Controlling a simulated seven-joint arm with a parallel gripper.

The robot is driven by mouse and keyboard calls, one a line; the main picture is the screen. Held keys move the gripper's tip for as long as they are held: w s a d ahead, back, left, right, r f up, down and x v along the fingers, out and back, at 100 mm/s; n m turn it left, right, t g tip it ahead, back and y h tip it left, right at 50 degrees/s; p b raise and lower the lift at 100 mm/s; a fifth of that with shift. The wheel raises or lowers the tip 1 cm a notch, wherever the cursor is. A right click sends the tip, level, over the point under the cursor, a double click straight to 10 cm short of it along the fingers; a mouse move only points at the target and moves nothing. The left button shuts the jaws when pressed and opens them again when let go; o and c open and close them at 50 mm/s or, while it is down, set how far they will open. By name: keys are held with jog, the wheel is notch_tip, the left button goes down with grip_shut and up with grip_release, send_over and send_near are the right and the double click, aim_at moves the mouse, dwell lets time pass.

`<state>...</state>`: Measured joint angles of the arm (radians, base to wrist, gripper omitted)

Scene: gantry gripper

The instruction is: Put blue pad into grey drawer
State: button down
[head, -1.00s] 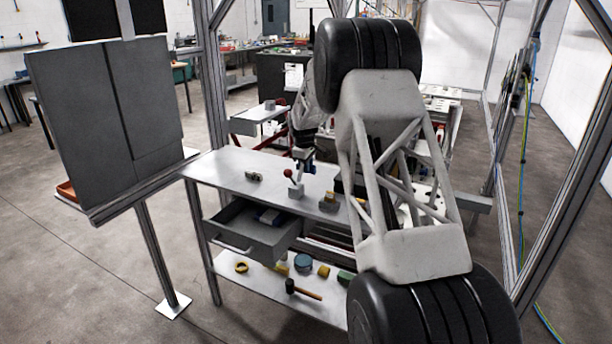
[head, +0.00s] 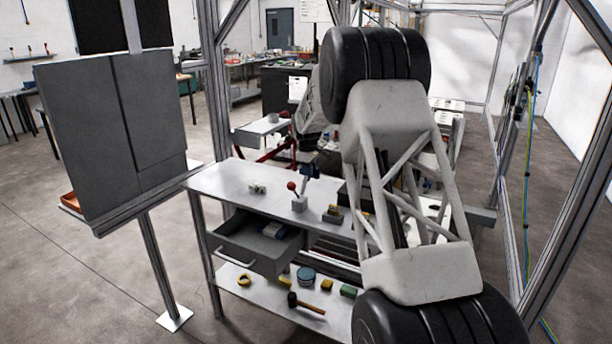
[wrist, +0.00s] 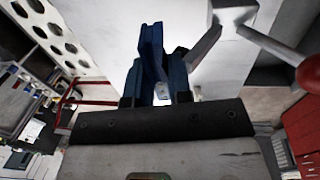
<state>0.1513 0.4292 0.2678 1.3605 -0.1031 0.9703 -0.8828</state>
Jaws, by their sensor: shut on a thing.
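In the wrist view my gripper (wrist: 158,92) shows blue fingers at a dark mount. A long upright blue piece (wrist: 151,52) stands at the left finger, apparently the blue pad in the jaws, though its border with the finger is hard to tell. In the head view my gripper (head: 310,174) is small and dark blue, low over the workbench, just behind the red-knobbed lever. The grey drawer (head: 232,246) is pulled open under the bench top.
The lever block (head: 299,203) with its red knob stands close by the gripper. Small parts (head: 257,188) and a yellowish block (head: 333,213) lie on the bench top (head: 228,179). A lower shelf (head: 228,277) holds several tools. My large arm structure covers the bench's right side.

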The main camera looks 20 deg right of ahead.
jog(key=shift+a, duration=0.1)
jog(key=a+f+m, duration=0.1)
jog(key=a+f, duration=0.1)
jog(key=a, duration=0.3)
jog(key=s+a+f, duration=0.1)
jog(key=a+f, duration=0.1)
jog(key=a, duration=0.4)
jog(key=a+f+m+g, duration=0.1)
jog(key=a+f, duration=0.1)
jog(key=a, duration=0.3)
jog(key=shift+s+a+m+y, duration=0.15)
jog(key=shift+a+m+y, duration=0.15)
jog(key=s+a+f+n, duration=0.2)
jog(key=s+f, duration=0.3)
jog(key=s, duration=0.4)
jog(key=shift+a+f+n+y, duration=0.2)
jog(key=shift+a+n+y, duration=0.1)
jog(key=shift+a, duration=0.3)
jog(key=shift+w, duration=0.1)
send_over(266, 250)
jog(key=shift+w+f, duration=0.15)
jog(key=shift+f, duration=2.95)
